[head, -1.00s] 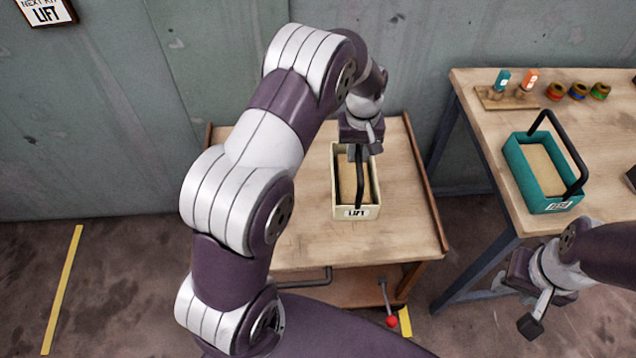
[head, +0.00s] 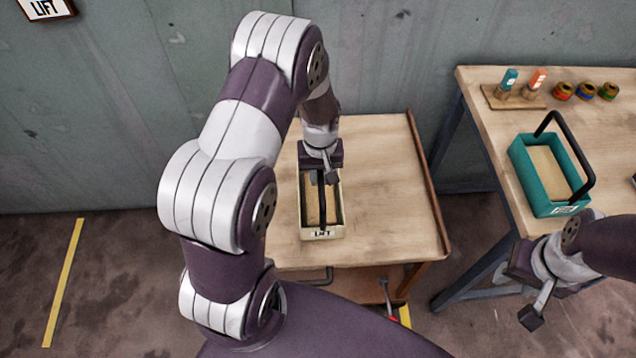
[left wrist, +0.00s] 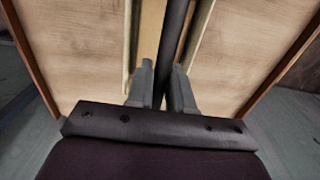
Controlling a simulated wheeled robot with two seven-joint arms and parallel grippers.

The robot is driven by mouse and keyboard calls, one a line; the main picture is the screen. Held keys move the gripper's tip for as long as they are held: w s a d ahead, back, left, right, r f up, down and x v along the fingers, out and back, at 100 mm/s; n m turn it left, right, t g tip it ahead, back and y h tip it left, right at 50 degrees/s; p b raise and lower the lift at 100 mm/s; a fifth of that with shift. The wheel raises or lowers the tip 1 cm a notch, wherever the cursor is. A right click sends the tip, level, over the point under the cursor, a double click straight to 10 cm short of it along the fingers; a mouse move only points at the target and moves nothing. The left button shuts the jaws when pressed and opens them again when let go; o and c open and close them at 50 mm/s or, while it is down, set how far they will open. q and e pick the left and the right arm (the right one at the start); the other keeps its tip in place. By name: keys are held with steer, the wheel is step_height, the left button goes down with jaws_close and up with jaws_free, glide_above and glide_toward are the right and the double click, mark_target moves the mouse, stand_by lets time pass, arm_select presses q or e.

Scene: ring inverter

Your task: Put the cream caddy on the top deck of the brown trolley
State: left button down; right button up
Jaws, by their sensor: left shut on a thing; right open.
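The cream caddy (head: 323,234) with its LIFT label and dark handle is over the top deck of the brown trolley (head: 390,205), left of the deck's middle. I cannot tell whether its base touches the deck. My left gripper (head: 321,178) is shut on the caddy's dark handle. The left wrist view shows the two fingers (left wrist: 160,88) on either side of the handle (left wrist: 174,50), with the trolley deck (left wrist: 230,50) below. My right gripper (head: 525,290) is open and empty, low at the right, in front of the workbench.
A raised rail (head: 428,185) edges the trolley's right side. The deck right of the cream caddy is clear.

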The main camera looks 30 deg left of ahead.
arm_select(q)
steer(key=shift+s+a+f, duration=0.1)
steer(key=shift+s+a, duration=0.05)
steer(key=shift+s, duration=0.05)
steer(key=shift+f, duration=2.05)
steer(key=shift+f, duration=0.15)
steer(key=c, duration=1)
jaws_free()
steer(key=shift+s, duration=0.1)
